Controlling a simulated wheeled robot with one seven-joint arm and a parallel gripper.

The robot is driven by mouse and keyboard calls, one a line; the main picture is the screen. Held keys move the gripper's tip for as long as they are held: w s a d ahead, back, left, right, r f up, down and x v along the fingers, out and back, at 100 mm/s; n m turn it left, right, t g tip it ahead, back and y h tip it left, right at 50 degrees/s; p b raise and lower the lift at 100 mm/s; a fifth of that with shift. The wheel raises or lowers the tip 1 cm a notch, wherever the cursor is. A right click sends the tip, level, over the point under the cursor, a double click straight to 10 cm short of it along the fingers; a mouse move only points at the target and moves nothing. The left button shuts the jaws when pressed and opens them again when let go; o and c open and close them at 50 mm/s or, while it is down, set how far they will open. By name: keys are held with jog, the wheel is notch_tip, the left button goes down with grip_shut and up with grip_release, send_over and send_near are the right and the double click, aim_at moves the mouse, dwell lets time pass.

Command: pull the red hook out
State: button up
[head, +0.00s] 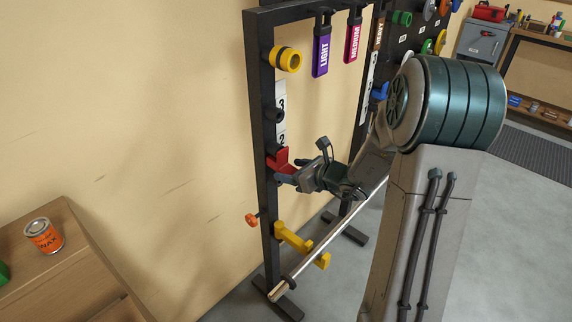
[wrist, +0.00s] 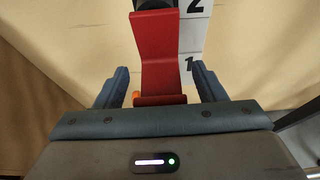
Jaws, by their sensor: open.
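The red hook (head: 279,161) sits on the black rack's left upright, just below the white "2" label. In the wrist view the red hook (wrist: 159,52) runs down the middle from a dark mount at the top, with its lower lip between my fingers. My gripper (head: 284,176) is at the hook from the right. In the wrist view my gripper (wrist: 159,84) is open, with one blue finger on each side of the hook's lower end. A gap shows between each finger and the hook.
A yellow ring (head: 287,59) is above. A silver bar (head: 335,235) slants below my arm. A wooden cabinet (head: 75,270) with an orange can (head: 44,235) stands left.

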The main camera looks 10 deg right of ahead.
grip_shut()
jog(key=shift+s+d, duration=0.4)
jog(key=shift+s, duration=0.15)
dwell(0.5)
jog(key=s+d, duration=0.6)
jog(key=s, duration=0.2)
jog(key=shift+s+d+f+b, duration=0.2)
jog(key=shift+s+f+b, duration=0.1)
jog(key=shift+s+f, duration=0.1)
dwell(1.2)
